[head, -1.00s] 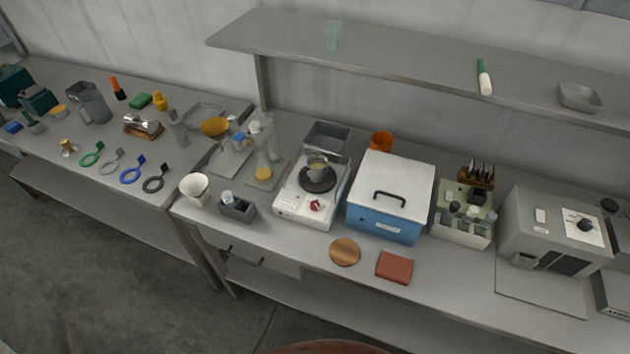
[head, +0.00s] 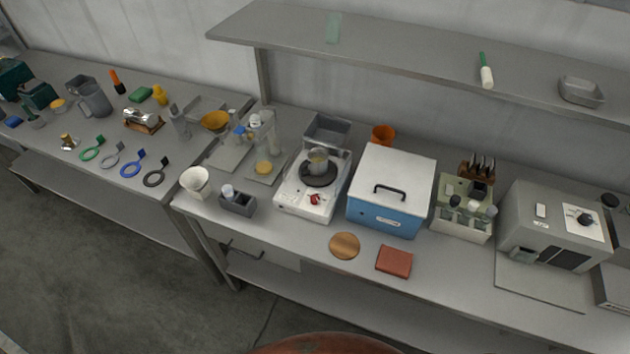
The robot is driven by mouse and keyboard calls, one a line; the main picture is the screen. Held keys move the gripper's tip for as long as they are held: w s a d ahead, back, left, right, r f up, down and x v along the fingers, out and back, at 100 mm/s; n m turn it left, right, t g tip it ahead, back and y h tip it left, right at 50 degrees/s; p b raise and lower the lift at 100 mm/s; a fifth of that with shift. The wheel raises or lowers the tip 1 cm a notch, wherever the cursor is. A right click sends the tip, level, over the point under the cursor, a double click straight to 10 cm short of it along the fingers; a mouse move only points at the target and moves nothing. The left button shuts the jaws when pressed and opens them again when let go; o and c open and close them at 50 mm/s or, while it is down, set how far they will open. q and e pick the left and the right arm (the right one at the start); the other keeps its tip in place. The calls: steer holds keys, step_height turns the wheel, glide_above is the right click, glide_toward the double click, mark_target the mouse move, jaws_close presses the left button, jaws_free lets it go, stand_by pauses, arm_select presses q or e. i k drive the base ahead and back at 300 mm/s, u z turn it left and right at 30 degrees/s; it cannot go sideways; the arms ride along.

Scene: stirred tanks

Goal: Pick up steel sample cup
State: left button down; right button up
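A small grey metallic cup (head: 318,161) stands upright on the dark round plate of a white hotplate (head: 306,200) in the middle of the bench. It looks like the steel sample cup, but at this size I cannot be sure. Another grey vessel, a jug with a handle (head: 97,104), stands at the back of the left bench. Neither of my grippers shows in the head view, so I cannot see what they hold.
A blue box with a white lid (head: 385,212) stands right of the hotplate. A grey open tray (head: 327,131) is behind it. A copper disc (head: 344,246) and a red-brown pad (head: 394,262) lie in front. A shelf (head: 420,55) overhangs the bench back.

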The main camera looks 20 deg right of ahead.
mark_target(317, 163)
steer(key=u, duration=2.15)
steer(key=i, duration=1.1)
steer(key=z, duration=2.95)
